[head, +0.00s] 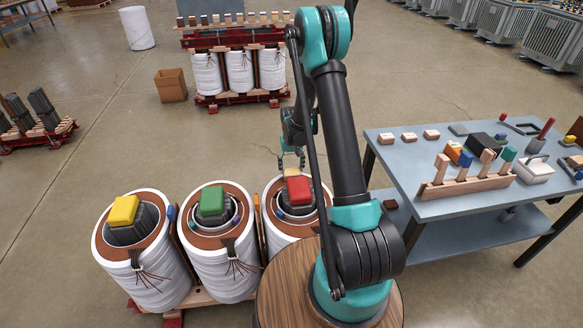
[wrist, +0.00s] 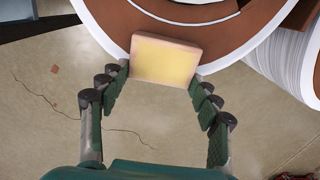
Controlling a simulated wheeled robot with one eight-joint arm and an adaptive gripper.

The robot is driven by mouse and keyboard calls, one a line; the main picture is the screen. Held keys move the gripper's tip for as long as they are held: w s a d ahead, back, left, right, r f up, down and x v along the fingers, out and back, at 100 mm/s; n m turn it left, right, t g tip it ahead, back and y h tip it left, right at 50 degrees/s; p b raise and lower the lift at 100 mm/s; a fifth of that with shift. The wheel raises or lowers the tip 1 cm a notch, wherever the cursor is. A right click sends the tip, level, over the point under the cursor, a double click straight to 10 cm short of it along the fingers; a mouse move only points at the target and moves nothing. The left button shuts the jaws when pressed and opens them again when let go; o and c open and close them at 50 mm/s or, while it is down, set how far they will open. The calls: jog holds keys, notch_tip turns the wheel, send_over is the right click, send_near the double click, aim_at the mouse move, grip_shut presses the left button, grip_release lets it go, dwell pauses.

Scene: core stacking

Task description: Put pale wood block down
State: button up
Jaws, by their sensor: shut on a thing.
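The pale wood block (wrist: 165,61) is between the fingertips of my gripper (wrist: 162,80) in the wrist view, its pale yellow face toward the camera. In the head view, my gripper (head: 291,163) is small and far along the arm, with the block (head: 292,172) at its tips. They appear behind the red block (head: 299,190) on the right-hand coil. In the wrist view the held block overlaps the edge of a white coil with a brown top (wrist: 112,17). Whether it touches the coil cannot be told.
Three wrapped coils stand in a row; the left one bears a yellow block (head: 123,211), the middle one a green block (head: 212,200). A blue-grey table (head: 395,152) with several blocks and tools stands right. A red rack (head: 232,98) stands behind.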

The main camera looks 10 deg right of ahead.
aim_at(292, 169)
jog(key=shift+f, duration=0.1)
jog(key=o, duration=1.2)
notch_tip(292, 169, up, 12)
jog(key=s+d+r+t, duration=0.1)
jog(key=s+r, duration=0.5)
jog(key=s, duration=0.3)
jog(key=shift+s+d+r+t, duration=0.1)
jog(key=shift+s+d+t, duration=0.4)
jog(key=shift+s, duration=3.25)
jog(key=shift+s+d+r+t, duration=0.15)
jog(key=shift+s+d+t, duration=0.3)
jog(key=shift+s, duration=3.25)
jog(key=shift+s+d+r+t, duration=0.1)
jog(key=shift+s+d+t, duration=0.4)
jog(key=shift+s, duration=3.25)
